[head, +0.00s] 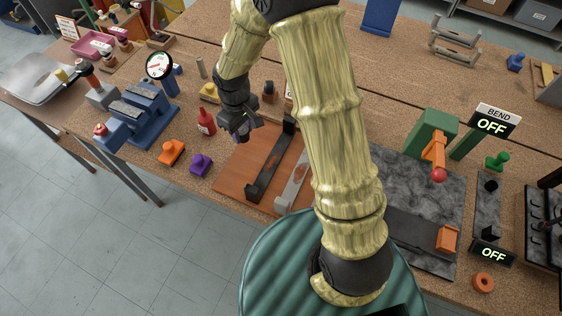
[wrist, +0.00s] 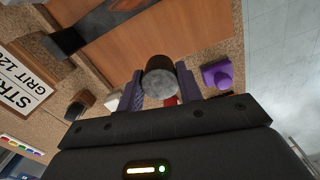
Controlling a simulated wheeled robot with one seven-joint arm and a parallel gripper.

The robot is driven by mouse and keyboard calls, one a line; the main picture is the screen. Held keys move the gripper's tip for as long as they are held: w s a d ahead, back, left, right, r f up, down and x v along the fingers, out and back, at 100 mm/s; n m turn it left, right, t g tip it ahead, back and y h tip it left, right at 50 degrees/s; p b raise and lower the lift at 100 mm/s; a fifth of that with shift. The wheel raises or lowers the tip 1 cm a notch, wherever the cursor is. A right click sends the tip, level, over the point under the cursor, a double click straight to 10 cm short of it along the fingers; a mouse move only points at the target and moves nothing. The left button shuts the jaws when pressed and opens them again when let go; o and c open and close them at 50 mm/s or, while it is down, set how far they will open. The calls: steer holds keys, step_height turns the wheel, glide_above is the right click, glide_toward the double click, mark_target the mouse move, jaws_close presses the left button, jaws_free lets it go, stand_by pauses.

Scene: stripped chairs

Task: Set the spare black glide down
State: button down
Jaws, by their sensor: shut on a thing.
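My gripper (head: 241,134) hangs above the bench beside the left edge of a brown wooden board (head: 228,180). In the wrist view my gripper (wrist: 160,90) is shut on the black glide (wrist: 160,80), a short dark cylinder with a mottled grey end face. The glide sits between the two purple-grey fingers and looks clear of the surface. In the head view I cannot make the glide out from the dark fingers. The board also shows in the wrist view (wrist: 150,38), behind the glide.
A black bar (head: 268,172) and a grey bar (head: 293,185) lie on the board. A purple block (head: 200,163), an orange block (head: 172,152) and a red bottle (head: 206,122) stand left of it. A blue fixture (head: 150,115) is farther left. Bare bench shows between them.

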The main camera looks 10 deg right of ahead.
steer(key=shift+a+r, duration=0.1)
steer(key=shift+s, duration=0.1)
steer(key=p, duration=0.1)
glide_above(247, 157)
steer(key=shift+f, duration=2.9)
steer(key=shift+f, duration=0.1)
step_height(247, 157, down, 4)
steer(key=shift+f+p, duration=0.1)
steer(key=shift+p, duration=0.35)
